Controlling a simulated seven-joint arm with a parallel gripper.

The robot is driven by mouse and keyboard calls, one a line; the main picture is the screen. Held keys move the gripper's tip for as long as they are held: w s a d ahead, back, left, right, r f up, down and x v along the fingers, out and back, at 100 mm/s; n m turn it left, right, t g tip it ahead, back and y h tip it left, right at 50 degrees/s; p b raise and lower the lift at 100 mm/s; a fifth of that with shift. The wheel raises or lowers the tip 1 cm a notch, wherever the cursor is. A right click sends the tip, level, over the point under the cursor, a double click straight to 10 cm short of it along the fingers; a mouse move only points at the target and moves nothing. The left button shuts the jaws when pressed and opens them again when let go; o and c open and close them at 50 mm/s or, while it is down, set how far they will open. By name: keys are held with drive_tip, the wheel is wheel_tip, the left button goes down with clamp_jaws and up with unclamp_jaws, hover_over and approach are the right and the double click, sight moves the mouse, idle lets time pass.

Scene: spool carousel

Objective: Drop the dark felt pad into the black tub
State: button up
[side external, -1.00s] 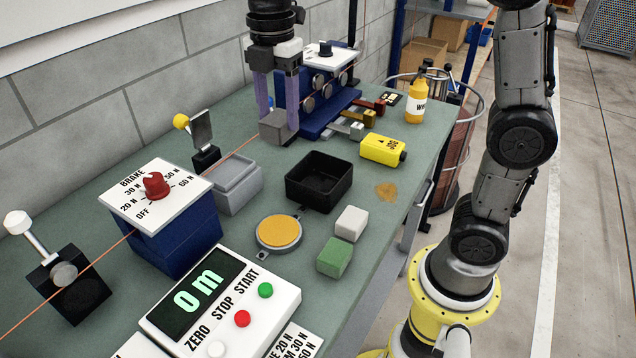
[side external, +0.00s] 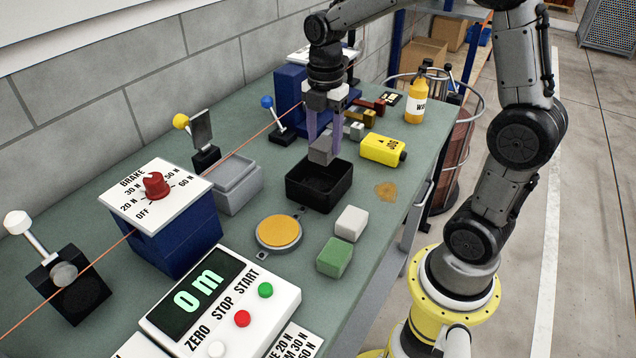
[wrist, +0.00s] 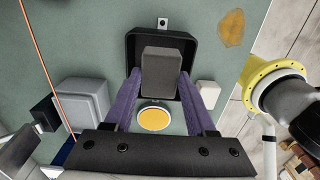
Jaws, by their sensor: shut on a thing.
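The dark felt pad (side external: 321,150) is a grey block held between the purple fingers of my gripper (side external: 322,143). It also shows in the wrist view (wrist: 160,72), between the fingertips of my gripper (wrist: 160,85). The black tub (side external: 318,199) is an open square box on the green bench. In the side view the pad hangs above the tub's back part. In the wrist view the pad overlaps the tub (wrist: 131,52) and hides part of its inside. The visible tub floor looks empty.
A grey tray (side external: 238,190) stands left of the tub. A round yellow-topped pad (side external: 279,232), a white block (side external: 351,223) and a green block (side external: 335,257) lie in front. An orange line (side external: 250,140) crosses the bench.

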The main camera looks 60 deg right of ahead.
drive_tip(key=shift+f, duration=1.6)
drive_tip(key=o, duration=1.4)
wheel_tip(320, 180, up, 14)
drive_tip(key=shift+f, duration=0.1)
